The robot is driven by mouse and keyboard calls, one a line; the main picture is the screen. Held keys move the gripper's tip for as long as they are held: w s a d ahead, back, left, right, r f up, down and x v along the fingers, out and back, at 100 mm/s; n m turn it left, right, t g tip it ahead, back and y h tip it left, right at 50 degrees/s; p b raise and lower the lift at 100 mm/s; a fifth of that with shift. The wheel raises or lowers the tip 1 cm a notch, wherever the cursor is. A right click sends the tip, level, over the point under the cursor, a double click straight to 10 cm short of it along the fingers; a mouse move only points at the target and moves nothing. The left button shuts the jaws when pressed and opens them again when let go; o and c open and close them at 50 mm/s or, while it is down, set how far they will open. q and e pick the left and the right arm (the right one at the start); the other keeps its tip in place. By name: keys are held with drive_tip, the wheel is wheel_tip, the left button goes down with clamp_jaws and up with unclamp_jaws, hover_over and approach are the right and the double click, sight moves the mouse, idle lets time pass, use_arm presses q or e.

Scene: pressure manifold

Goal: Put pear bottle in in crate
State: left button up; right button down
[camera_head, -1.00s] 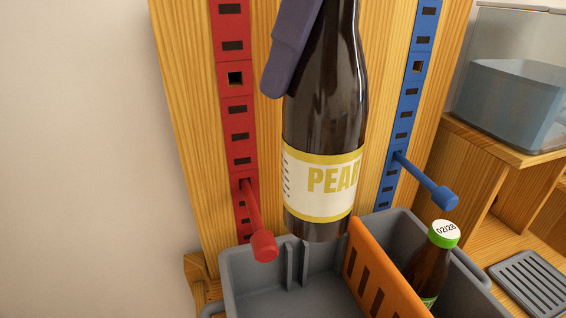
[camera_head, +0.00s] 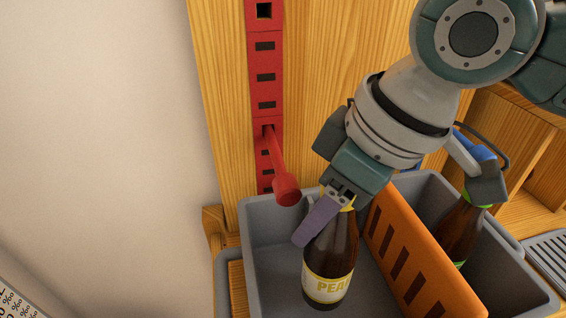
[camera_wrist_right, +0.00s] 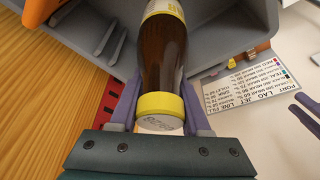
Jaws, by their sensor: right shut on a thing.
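The pear bottle (camera_head: 330,262) is brown with a cream and yellow PEAR label. It stands nearly upright in the left compartment of the grey crate (camera_head: 262,222), left of the orange divider (camera_head: 405,250). My right gripper (camera_head: 328,212) is shut on its neck from above. In the right wrist view the bottle (camera_wrist_right: 163,52) lies between the fingers of the gripper (camera_wrist_right: 160,118), with its yellow cap near the palm. Whether its base touches the crate floor I cannot tell. My left gripper is not in view.
A green-capped bottle (camera_head: 462,228) stands in the crate's right compartment, beside my arm. A red peg (camera_head: 285,185) sticks out from the red rail (camera_head: 265,80) above the crate's left rear. A grey drip tray (camera_head: 545,262) lies at the right. A printed card (camera_wrist_right: 243,80) shows in the wrist view.

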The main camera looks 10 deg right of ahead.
drive_tip(key=shift+f+b, duration=0.4)
drive_tip(key=shift+f, duration=1.75)
drive_tip(key=shift+c, duration=1.8)
unclamp_jaws()
drive_tip(key=p+v, duration=0.2)
drive_tip(key=v, duration=1)
drive_tip(key=shift+p, duration=0.4)
